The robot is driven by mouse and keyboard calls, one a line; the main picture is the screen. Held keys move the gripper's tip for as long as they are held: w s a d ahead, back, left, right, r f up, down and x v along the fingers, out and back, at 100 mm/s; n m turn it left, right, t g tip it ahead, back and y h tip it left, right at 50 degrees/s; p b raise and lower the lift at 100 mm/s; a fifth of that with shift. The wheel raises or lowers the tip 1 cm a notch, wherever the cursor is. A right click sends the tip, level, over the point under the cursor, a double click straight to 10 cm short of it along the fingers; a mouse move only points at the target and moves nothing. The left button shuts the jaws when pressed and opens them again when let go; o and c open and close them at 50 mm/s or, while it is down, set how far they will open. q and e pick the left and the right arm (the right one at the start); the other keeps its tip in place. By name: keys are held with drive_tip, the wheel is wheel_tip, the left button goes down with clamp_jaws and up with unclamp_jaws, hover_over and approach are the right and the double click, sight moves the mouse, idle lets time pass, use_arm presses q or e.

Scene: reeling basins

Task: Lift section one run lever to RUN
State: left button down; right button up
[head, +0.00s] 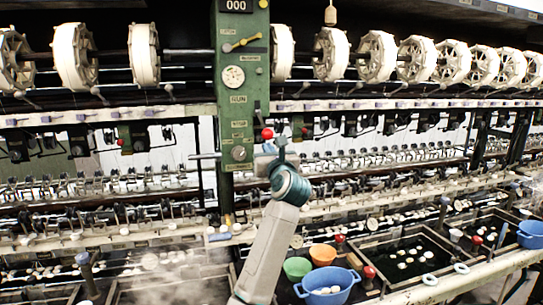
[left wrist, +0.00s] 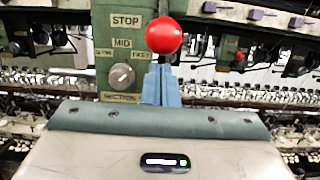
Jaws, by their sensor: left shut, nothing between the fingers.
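The run lever's red ball knob (head: 267,133) is at the right edge of the green control post (head: 232,60), below the RUN label and about level with the STOP plate. In the left wrist view the knob (left wrist: 164,35) appears just above my blue fingertips, beside the STOP label. My left gripper (head: 281,146) is shut and empty, just right of and slightly below the knob. The fingers (left wrist: 161,84) also show in the left wrist view; I cannot tell whether they touch the knob. My right gripper is not in view.
A speed dial (left wrist: 121,76) sits on the post below STOP. White reels (head: 331,54) line the top. Blue (head: 328,284), orange (head: 322,254) and green (head: 297,268) containers stand below by the water basins (head: 405,255). Machine rails run close on both sides of the post.

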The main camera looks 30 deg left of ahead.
sight(269, 134)
use_arm(q)
drive_tip(key=shift+w+a+r, duration=0.1)
drive_tip(key=shift+w+a, duration=0.15)
drive_tip(key=shift+a, duration=0.05)
drive_tip(key=shift+r, duration=0.1)
drive_tip(key=shift+r+p, duration=0.4)
idle(0.4)
drive_tip(key=shift+r, duration=0.25)
drive_tip(key=shift+s+d+r+p, duration=0.15)
drive_tip(key=shift+d+r+p, duration=0.05)
drive_tip(key=shift+r+p, duration=0.55)
drive_tip(key=shift+s+d+r+p, duration=0.15)
drive_tip(key=shift+r+p, duration=0.4)
drive_tip(key=shift+r, duration=0.3)
